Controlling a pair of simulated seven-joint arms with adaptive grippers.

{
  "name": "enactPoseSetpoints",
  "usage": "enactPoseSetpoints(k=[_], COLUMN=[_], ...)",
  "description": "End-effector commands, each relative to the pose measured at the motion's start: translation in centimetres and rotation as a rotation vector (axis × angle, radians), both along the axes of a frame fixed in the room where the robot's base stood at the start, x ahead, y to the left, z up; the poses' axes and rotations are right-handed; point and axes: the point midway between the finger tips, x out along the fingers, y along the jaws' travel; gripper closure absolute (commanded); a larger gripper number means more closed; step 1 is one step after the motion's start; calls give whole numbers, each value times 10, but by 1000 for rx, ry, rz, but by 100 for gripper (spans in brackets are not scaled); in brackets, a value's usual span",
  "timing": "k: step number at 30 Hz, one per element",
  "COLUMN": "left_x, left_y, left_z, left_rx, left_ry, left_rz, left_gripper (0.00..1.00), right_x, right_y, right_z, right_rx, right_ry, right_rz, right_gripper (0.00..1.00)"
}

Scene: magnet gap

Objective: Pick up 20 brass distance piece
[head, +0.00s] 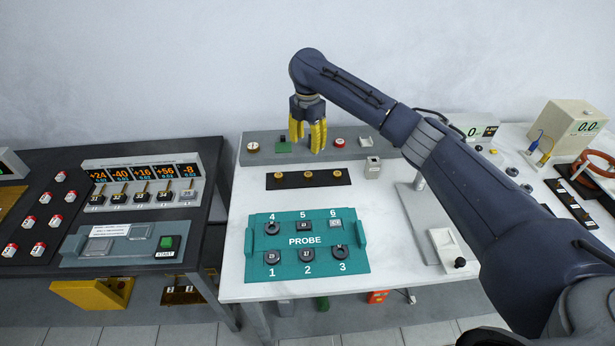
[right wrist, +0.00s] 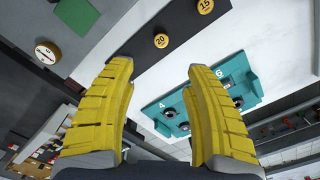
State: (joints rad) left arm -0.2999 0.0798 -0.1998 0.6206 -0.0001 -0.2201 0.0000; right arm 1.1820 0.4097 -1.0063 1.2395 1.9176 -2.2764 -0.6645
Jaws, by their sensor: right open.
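The brass piece marked 20 (right wrist: 161,40) is a round disc on a black strip (right wrist: 183,27) in the right wrist view. Another brass disc marked 15 (right wrist: 205,6) sits beside it, towards the top right. In the head view the black strip (head: 323,183) bears three brass pieces in a row, their marks too small to read. My right gripper (head: 306,146) points down above the bench, just behind the strip in the picture. In the right wrist view its yellow fingers (right wrist: 160,65) are wide apart with nothing between them. My left gripper is not in view.
A teal probe tray (head: 306,268) with numbered places lies in front of the strip. Behind it is a grey rail with a round dial (head: 253,147) and a green pad (head: 284,147). A small grey block (head: 373,168) stands right of the strip. White bench top is bare around the strip.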

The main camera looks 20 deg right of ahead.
Motion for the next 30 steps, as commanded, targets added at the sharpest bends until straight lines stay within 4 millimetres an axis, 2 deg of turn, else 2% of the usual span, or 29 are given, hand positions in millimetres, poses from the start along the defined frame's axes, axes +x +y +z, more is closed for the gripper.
enactPoseSetpoints(k=[3,12,18,25,30], left_x=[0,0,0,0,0], left_y=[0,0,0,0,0], left_z=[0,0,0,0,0], left_rx=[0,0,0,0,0], left_ry=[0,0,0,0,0], left_rz=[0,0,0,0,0], left_gripper=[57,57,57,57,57], right_x=[-1,0,0,-1,-2], right_y=[1,1,0,0,-2], right_z=[-24,-72,-89,-99,-120], right_rx=[2,2,1,1,0], right_ry=[4,1,-1,1,1], right_rz=[-1,-2,-2,-2,-2], right_gripper=[48,48,48,48,48])
